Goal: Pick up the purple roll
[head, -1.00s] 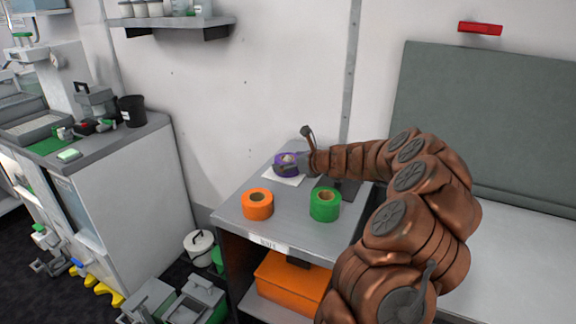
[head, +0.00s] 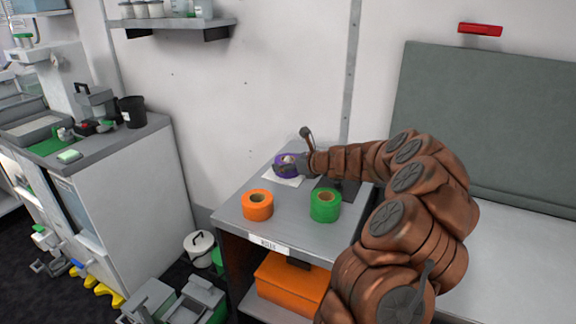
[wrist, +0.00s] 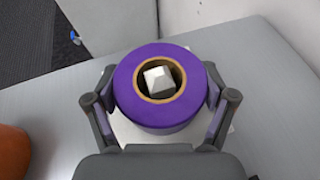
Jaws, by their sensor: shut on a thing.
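The purple roll (head: 281,170) is at the back of the grey cabinet top, over a white sheet (head: 295,181). In the wrist view the purple roll (wrist: 182,113) sits upright between the two fingers of my gripper (wrist: 160,100), with its brown core ring facing up. A pale angular object (wrist: 160,80) shows inside the core. My gripper, which also shows in the head view (head: 290,165), is shut on the roll's sides. I cannot tell whether the roll is lifted off the sheet.
An orange roll (head: 258,206) and a green roll (head: 325,206) stand nearer the front of the cabinet top (head: 288,226). An orange bin (head: 290,284) is on the shelf below. The wall is close behind.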

